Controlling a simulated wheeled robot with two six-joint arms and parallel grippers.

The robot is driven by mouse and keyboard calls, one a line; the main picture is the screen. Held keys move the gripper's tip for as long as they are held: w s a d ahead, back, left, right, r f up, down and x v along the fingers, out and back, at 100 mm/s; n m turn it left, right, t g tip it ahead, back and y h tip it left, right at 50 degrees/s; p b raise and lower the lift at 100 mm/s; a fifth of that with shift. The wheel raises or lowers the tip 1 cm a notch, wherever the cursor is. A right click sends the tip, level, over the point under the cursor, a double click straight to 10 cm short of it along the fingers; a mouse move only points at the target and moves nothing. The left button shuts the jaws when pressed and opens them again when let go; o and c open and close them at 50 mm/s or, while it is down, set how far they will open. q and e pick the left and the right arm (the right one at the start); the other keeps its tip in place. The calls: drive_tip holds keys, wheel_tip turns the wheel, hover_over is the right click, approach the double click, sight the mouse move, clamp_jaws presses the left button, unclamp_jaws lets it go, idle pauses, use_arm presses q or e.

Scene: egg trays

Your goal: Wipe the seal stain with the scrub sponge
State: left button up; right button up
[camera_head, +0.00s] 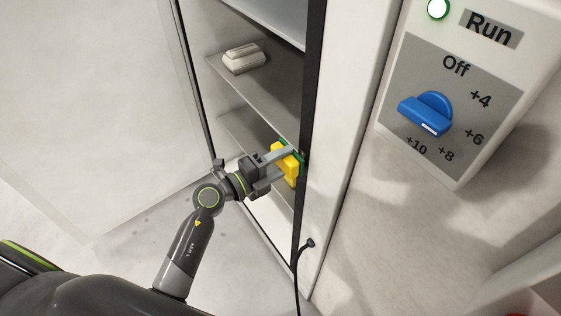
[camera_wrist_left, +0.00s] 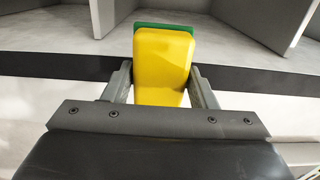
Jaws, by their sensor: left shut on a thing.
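The scrub sponge (camera_head: 288,163), yellow with a green scrub side, is held between the fingers of my left gripper (camera_head: 280,162). In the left wrist view the yellow body of the sponge (camera_wrist_left: 162,65) stands between both fingers of the left gripper (camera_wrist_left: 162,92), with its green side at the far end. The gripper is at the open cabinet's right edge, by the black door seal (camera_head: 311,95). The sponge's green side is close to the seal; I cannot tell if they touch. I cannot make out a stain clearly. My right gripper is not in view.
The cabinet has grey shelves (camera_head: 262,88), with a pale box-like item (camera_head: 243,58) on one. The open door (camera_head: 85,110) is at left. A control box (camera_head: 460,90) with a blue knob (camera_head: 425,113) is at right. A black cable (camera_head: 296,275) hangs below.

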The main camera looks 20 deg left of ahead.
sight(290, 174)
use_arm(q)
drive_tip(key=shift+x, duration=0.9)
drive_tip(key=shift+d+p, duration=0.1)
drive_tip(key=shift+p, duration=0.3)
drive_tip(key=shift+s+d+r+p, duration=0.1)
drive_tip(key=shift+s+d+p, duration=0.9)
drive_tip(key=shift+s+d, duration=0.3)
drive_tip(key=shift+d, duration=0.1)
drive_tip(key=shift+w+d+p, duration=0.1)
drive_tip(key=shift+w+p, duration=0.05)
drive_tip(key=shift+p, duration=0.2)
drive_tip(key=shift+w+a, duration=1.25)
drive_tip(key=shift+a, duration=0.3)
drive_tip(key=shift+s+a, duration=0.45)
drive_tip(key=shift+s, duration=0.05)
drive_tip(key=shift+p+v, duration=0.3)
drive_tip(key=shift+v, duration=1.95)
